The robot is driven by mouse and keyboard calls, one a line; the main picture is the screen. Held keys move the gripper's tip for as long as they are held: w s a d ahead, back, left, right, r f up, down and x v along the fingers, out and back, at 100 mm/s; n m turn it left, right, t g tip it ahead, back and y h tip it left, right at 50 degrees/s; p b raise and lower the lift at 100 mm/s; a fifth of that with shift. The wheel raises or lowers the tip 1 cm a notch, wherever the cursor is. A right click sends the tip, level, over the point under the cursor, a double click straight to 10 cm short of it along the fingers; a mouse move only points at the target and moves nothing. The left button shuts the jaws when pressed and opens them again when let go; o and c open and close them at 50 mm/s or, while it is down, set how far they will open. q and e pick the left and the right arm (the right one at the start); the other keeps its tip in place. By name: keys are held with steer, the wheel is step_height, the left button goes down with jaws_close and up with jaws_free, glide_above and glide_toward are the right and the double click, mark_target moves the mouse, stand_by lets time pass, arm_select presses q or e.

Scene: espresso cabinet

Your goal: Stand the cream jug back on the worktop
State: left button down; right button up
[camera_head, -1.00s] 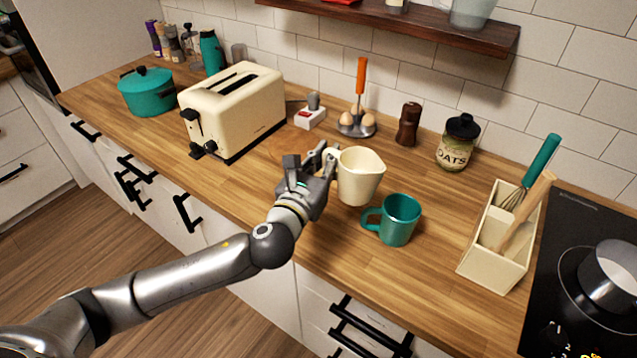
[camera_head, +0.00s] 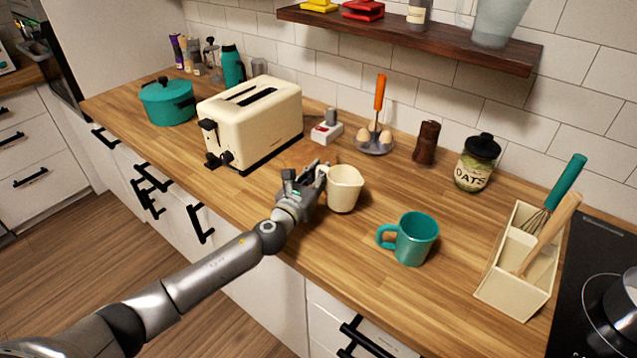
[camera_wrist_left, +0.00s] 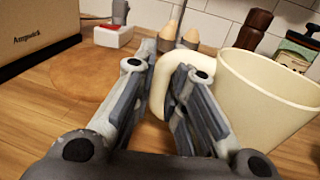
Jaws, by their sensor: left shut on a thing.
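The cream jug (camera_head: 345,190) is upright, at or just above the worktop (camera_head: 300,228), in front of the egg holder and left of the teal mug. I cannot tell for sure whether its base touches the wood. My left gripper (camera_head: 320,176) is at the jug's left side, shut on its handle. In the left wrist view the handle (camera_wrist_left: 182,88) lies between the two fingers, with the jug's body (camera_wrist_left: 262,105) to the right. The fingers hide part of the handle. My right gripper is not in view.
A teal mug (camera_head: 415,240) stands right of the jug, and a cream toaster (camera_head: 250,125) stands to its left. The egg holder (camera_head: 373,144), pepper mill (camera_head: 426,143) and oats jar (camera_head: 476,163) stand behind. A utensil box (camera_head: 515,285) is far right. Worktop around the jug is clear.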

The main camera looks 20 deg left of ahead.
arm_select(q)
steer(key=shift+f, duration=0.95)
steer(key=shift+f+b, duration=0.1)
steer(key=shift+b, duration=0.2)
steer(key=c, duration=1.5)
jaws_free()
steer(key=shift+f, duration=0.1)
steer(key=shift+s, duration=0.2)
steer(key=s, duration=0.3)
steer(key=s+a, duration=0.1)
steer(key=s, duration=0.6)
steer(key=shift+s+a+b, duration=0.25)
steer(key=shift+s+b, duration=0.05)
steer(key=shift+s+a+r, duration=0.1)
steer(key=shift+s+r, duration=0.1)
steer(key=shift+s, duration=0.3)
